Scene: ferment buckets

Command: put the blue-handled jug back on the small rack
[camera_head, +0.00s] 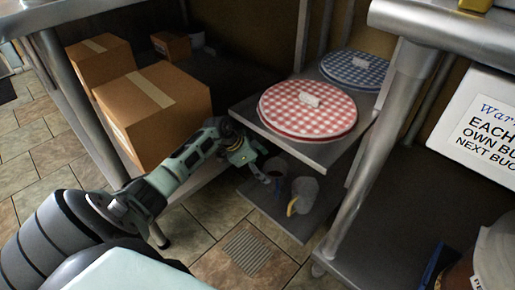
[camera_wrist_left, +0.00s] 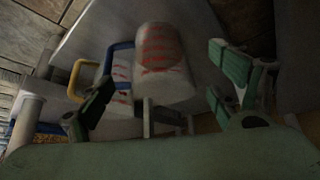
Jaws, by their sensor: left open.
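My left gripper (camera_head: 260,165) is open and empty, reaching in at the left side of a small rack (camera_head: 323,154). In the left wrist view its fingers (camera_wrist_left: 165,95) are spread wide, with a pale cylindrical vessel with red markings (camera_wrist_left: 163,70) beyond the gap. Left of that vessel are a blue handle (camera_wrist_left: 120,46) and a yellow handle (camera_wrist_left: 76,78); I cannot tell which body each belongs to. In the head view a grey jug with a yellow handle (camera_head: 303,191) and a darker vessel (camera_head: 276,167) stand on the low shelf. My right gripper is out of view.
A red-checked round lid (camera_head: 308,104) and a blue-checked one (camera_head: 355,68) are on the upper shelf, above my gripper. Cardboard boxes (camera_head: 150,112) stand to the left. A metal table leg (camera_head: 375,165) rises to the right. Tiled floor (camera_head: 205,218) is open in front.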

